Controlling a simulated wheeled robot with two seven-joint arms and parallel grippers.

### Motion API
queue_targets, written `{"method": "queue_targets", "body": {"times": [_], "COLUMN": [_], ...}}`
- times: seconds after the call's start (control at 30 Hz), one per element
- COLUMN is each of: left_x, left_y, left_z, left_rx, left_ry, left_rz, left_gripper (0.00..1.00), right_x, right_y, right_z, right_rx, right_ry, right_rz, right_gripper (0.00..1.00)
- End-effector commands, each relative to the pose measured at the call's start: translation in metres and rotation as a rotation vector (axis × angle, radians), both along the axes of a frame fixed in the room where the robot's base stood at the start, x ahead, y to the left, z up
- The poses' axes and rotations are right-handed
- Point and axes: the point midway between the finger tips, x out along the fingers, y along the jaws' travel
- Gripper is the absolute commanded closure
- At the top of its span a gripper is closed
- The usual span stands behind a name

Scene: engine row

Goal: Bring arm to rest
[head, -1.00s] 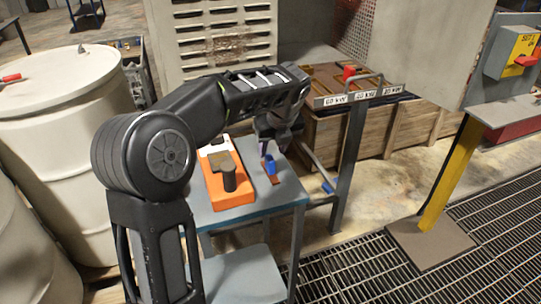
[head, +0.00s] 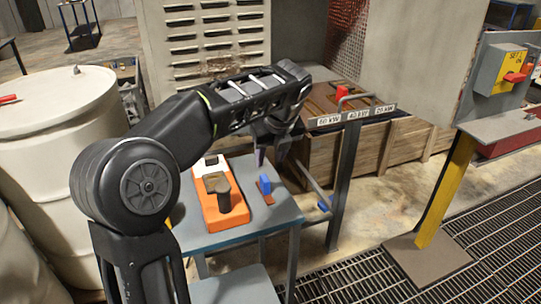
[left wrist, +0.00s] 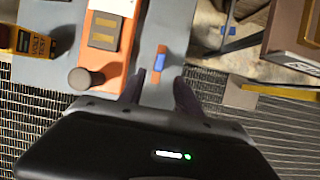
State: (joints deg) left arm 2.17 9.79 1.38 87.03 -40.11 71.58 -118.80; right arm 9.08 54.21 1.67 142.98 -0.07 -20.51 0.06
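My left gripper (head: 270,156) hangs above the far right part of a small grey-blue table (head: 285,207). In the left wrist view its two fingers (left wrist: 158,92) stand apart with nothing between them. A small blue and brown piece (head: 265,185) lies on the table below and in front of the gripper, apart from it. It also shows just beyond the fingertips in the left wrist view (left wrist: 159,62). An orange unit with a dark knob (head: 222,212) lies to its left. My left arm is bent over the table. My right gripper is not in view.
A metal stand with kW labels (head: 355,116) rises right of the table, before a wooden crate (head: 390,146). White drums (head: 60,125) stand at left. A yellow post (head: 440,190) carries a shelf below a grey switch box (head: 503,68). Floor between stand and post is clear.

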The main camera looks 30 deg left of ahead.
Motion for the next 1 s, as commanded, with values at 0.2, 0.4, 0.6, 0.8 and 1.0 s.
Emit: {"method": "queue_targets", "body": {"times": [0.2, 0.4, 0.6, 0.8, 1.0], "left_x": [0.000, 0.001, 0.036, 0.077, 0.052], "left_y": [0.000, 0.000, -0.019, -0.111, -0.207], "left_z": [0.000, 0.000, -0.002, -0.085, -0.219], "left_rx": [0.000, -0.010, -0.156, -0.613, -1.000], "left_ry": [0.000, -0.018, -0.240, -0.421, -0.309], "left_rz": [0.000, 0.041, 0.266, 0.707, 1.312], "left_gripper": [0.60, 0.60, 0.60, 0.60, 0.60], "right_x": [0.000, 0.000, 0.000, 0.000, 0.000], "right_y": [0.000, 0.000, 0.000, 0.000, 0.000], "right_z": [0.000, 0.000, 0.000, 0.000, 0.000], "right_rx": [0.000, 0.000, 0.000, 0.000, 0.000], "right_ry": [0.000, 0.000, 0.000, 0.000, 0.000], "right_rz": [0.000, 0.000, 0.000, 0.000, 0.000], "right_gripper": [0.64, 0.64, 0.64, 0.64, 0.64]}}
